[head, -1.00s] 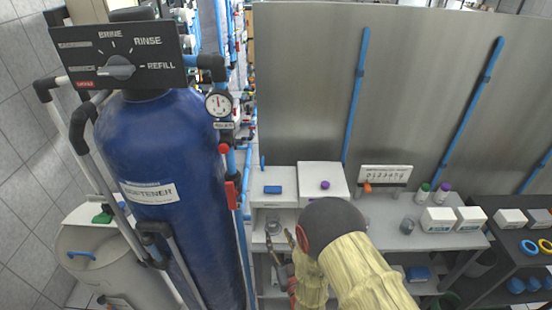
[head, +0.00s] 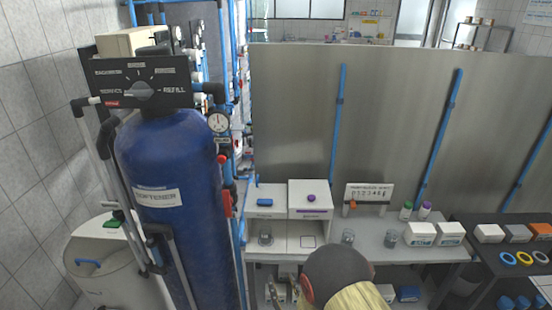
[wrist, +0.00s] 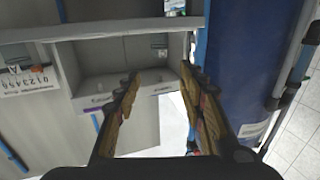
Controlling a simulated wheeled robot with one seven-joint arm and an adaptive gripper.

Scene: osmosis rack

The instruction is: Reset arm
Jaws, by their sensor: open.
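My gripper (head: 282,291) is low at the bottom centre of the head view, below the front of the bench shelf. My dark wrist and yellow-sleeved arm hide part of it. In the wrist view my gripper (wrist: 160,75) has its two fingers spread wide, with nothing between them. It is open and empty, apart from the bench and the boxes. A glass beaker (head: 265,238) stands in the bay under the white box with the blue top (head: 265,203).
A tall blue softener tank (head: 170,200) stands left of my gripper. The white box with the purple knob (head: 311,198), a number board (head: 368,194) and a second beaker (head: 348,237) are on the bench. A dark side table (head: 490,235) stands at the right. A metal panel (head: 400,110) backs the bench.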

